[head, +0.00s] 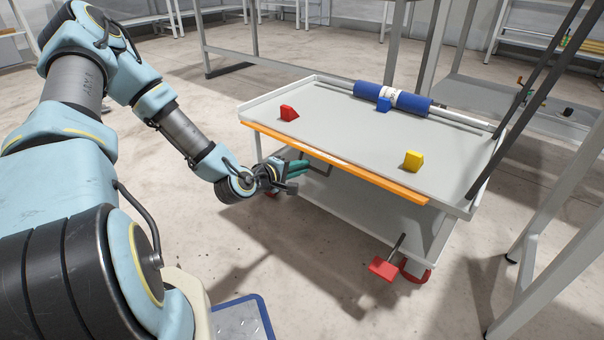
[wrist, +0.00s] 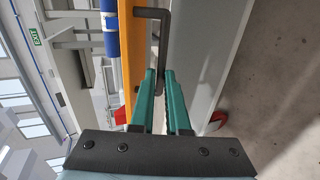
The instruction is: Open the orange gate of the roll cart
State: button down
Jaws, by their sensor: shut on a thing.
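The roll cart (head: 352,136) is a light grey cart with a flat top and a lower shelf. Its orange gate (head: 340,163) runs along the top's near edge, and it also shows as an upright band in the wrist view (wrist: 132,62). A dark bent handle (wrist: 166,40) stands beside the gate in the wrist view. My gripper (head: 303,168) is at the cart's near side, just below the gate. Its green fingers (wrist: 160,78) are shut on the handle's end. The fingers partly hide the handle's lower part.
A red pedal (head: 384,269) juts out low at the near right. Metal frame posts stand at the right.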

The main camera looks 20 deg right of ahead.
jog(key=w+d+f+t+h+b, duration=0.2)
jog(key=f+t+h+b, duration=0.3)
jog(key=h+b, duration=0.5)
jog(key=shift+d+f+t+b, duration=0.3)
jog(key=shift+d+f+b, duration=0.75)
jog(key=shift+b, duration=3.35)
jog(key=shift+a, duration=0.2)
jog(key=c, duration=0.9)
grip_release()
jog(key=shift+f, duration=0.1)
jog(key=shift+a+f, duration=0.1)
jog(key=p+v, duration=0.4)
jog(key=v, duration=0.6)
jog(key=shift+a+f, duration=0.15)
jog(key=shift+f, duration=0.05)
jog(key=shift+s, duration=0.1)
